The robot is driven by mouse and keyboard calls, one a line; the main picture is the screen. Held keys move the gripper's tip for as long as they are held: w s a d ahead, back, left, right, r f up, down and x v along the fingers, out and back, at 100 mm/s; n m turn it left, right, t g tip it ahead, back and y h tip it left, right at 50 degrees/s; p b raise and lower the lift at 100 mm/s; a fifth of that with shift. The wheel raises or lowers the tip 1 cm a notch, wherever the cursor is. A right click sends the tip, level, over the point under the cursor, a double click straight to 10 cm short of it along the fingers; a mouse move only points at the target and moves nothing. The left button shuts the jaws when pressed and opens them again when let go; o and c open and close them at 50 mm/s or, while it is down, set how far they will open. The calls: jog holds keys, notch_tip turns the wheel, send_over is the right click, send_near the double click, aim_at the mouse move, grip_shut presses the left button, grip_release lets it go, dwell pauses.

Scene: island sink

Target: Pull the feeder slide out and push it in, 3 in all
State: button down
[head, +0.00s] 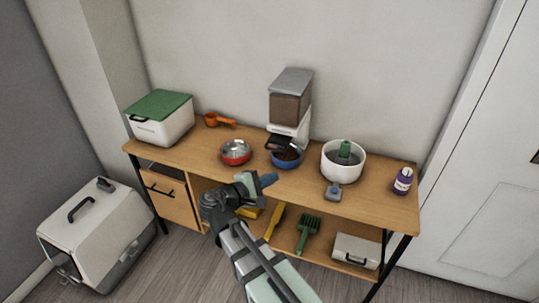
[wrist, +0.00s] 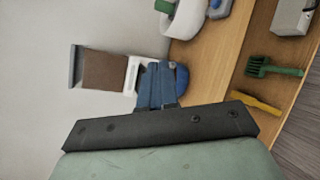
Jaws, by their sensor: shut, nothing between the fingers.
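The feeder (head: 290,106) stands at the back of the table, with a grey lid, a brown-filled hopper and a white base. A dark piece, which looks like its slide (head: 279,142), juts from the base's front above the blue bowl; how far it is out I cannot tell. The blue bowl (head: 286,163) holds brown pellets. My gripper (head: 268,180) is shut and empty in front of and below the bowl, apart from the feeder. In the wrist view, my blue fingers (wrist: 157,70) hide the slide and part of the bowl; the feeder (wrist: 105,70) appears sideways.
A red bowl (head: 236,153) stands left of the blue bowl. A white pot (head: 343,164) and a purple bottle (head: 403,181) stand to the right. A green-lidded bin (head: 160,121) and orange scoop (head: 219,119) are at left. A green fork (head: 307,230) is on the lower shelf.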

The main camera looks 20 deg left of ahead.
jog(key=n+y, duration=0.2)
jog(key=n, duration=0.1)
jog(key=n+t+y, duration=0.2)
jog(key=n+y, duration=0.3)
jog(key=n, duration=0.9)
send_near(273, 149)
jog(key=w, duration=0.3)
jog(key=w+f, duration=0.1)
jog(key=w, duration=0.2)
jog(key=shift+w+f, duration=0.2)
jog(key=shift+w, duration=0.1)
jog(key=w, duration=0.3)
jog(key=shift+w, duration=0.65)
jog(key=shift+r, duration=0.1)
